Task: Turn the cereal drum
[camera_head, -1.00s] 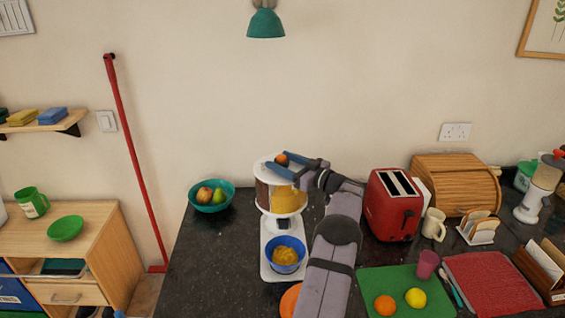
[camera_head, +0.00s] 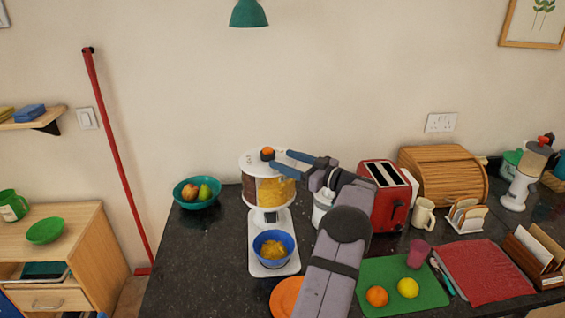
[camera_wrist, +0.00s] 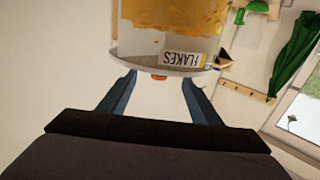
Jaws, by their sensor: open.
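The cereal drum (camera_head: 270,190) is a clear cylinder on a white stand, with brownish contents at its left and yellow ones at its right. It has a white lid and an orange knob (camera_head: 267,154). My gripper (camera_head: 279,160) is open over the lid's right side, its blue fingers pointing left towards the knob, apparently empty. In the wrist view the drum (camera_wrist: 170,45) appears upside down with a "FLAKES" label, and the knob (camera_wrist: 159,77) shows between the spread fingertips (camera_wrist: 159,75). A blue bowl (camera_head: 272,238) with yellow cereal stands under the drum.
A teal fruit bowl (camera_head: 197,203) stands left of the dispenser. A red toaster (camera_head: 382,197) and a white container (camera_head: 322,207) stand to the right, close to my arm. An orange plate (camera_head: 285,298) lies in front. The countertop's left front is clear.

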